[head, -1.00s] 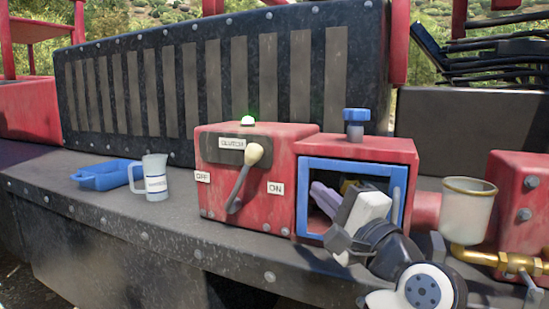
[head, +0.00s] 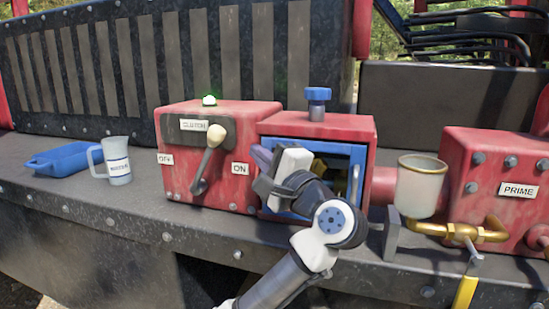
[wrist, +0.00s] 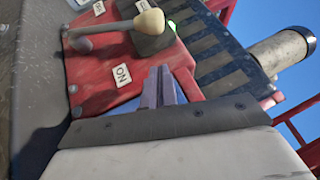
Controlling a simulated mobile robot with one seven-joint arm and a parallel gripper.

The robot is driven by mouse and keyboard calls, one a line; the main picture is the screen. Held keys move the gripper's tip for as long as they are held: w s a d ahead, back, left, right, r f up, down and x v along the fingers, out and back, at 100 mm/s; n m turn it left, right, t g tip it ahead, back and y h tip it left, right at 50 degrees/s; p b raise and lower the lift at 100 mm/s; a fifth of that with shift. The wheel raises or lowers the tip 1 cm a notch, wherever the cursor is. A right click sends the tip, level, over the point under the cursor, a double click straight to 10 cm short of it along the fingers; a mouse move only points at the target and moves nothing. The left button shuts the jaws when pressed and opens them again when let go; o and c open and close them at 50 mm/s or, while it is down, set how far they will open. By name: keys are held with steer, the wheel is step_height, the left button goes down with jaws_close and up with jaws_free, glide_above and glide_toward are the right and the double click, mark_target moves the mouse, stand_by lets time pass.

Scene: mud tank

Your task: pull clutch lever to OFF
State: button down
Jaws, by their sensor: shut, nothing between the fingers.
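The clutch lever (head: 207,158) is a grey arm with a cream knob on the front of the red clutch box (head: 225,185). It leans up and right, its knob on the side of the ON label (head: 240,168). The OFF label (head: 165,159) is at the box's left edge. My gripper (head: 260,156) is shut and empty, just right of the clutch box and apart from the lever. In the wrist view the closed purple fingers (wrist: 160,74) point at the red box beside the ON label, and the cream knob (wrist: 150,21) is beyond them.
A blue-framed open compartment (head: 345,165) with a blue knob (head: 318,98) on top is behind my arm. A cup-shaped funnel (head: 420,187) and brass pipe stand right. The deck before the clutch box is clear.

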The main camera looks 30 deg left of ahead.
steer(key=shift+s+a+r+p, duration=0.15)
steer(key=shift+a+r+p, duration=0.15)
steer(key=shift+a, duration=0.6)
steer(key=shift+s+a+r+p, duration=0.1)
steer(key=shift+a+r+p, duration=0.25)
steer(key=shift+a, duration=0.5)
steer(key=shift+s+a+r+p, duration=0.15)
steer(key=shift+a+p, duration=0.25)
steer(key=shift+a, duration=0.5)
steer(key=s+a+r, duration=0.2)
steer(key=a, duration=0.6)
steer(key=s+a+r, duration=0.2)
steer(key=a, duration=0.6)
steer(key=shift+r, duration=0.15)
steer(key=shift+a, duration=0.1)
steer(key=shift+w+r, duration=0.1)
